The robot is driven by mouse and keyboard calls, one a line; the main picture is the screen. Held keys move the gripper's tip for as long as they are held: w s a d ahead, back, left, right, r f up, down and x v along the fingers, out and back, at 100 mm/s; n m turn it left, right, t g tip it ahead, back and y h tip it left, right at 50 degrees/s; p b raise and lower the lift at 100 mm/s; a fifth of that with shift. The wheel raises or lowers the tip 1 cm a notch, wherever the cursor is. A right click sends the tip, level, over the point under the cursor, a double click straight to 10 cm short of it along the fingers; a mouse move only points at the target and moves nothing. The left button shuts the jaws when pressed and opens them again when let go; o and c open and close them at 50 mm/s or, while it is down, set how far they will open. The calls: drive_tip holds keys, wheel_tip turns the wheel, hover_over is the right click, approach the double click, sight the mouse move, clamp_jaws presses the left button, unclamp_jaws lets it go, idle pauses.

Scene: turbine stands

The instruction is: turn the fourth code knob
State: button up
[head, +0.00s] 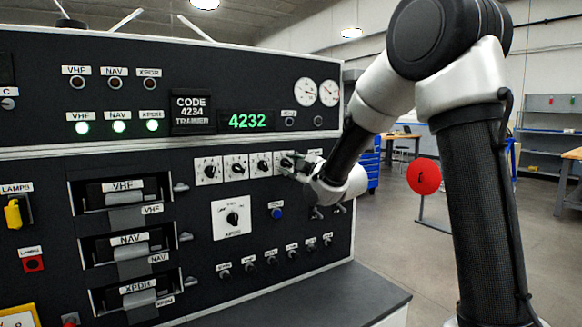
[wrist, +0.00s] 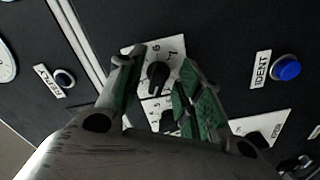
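The fourth code knob (wrist: 158,75) is black on a white dial plate with numbers, and 6 and 7 can be read in the wrist view. My gripper (wrist: 161,62) is open, with one green-padded finger on each side of this knob. Gaps show between the knob and both fingers. In the head view my gripper (head: 291,164) is at the right end of the code knob row and partly covers the fourth dial. The other code knobs (head: 208,170), (head: 236,168) and (head: 261,165) stand to its left. The green display (head: 246,121) reads 4232.
A blue IDENT button (wrist: 287,69) is right of the gripper in the wrist view. A REPLY lamp (wrist: 65,79) is on the left. Below the knob row are the larger XPDR dial (head: 232,218) and several small knobs. A grey ledge (head: 350,292) juts out below the panel.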

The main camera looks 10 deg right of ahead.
drive_tip(key=shift+w+a, duration=0.15)
drive_tip(key=shift+w, duration=0.3)
clamp_jaws()
drive_tip(key=shift+m, duration=0.3)
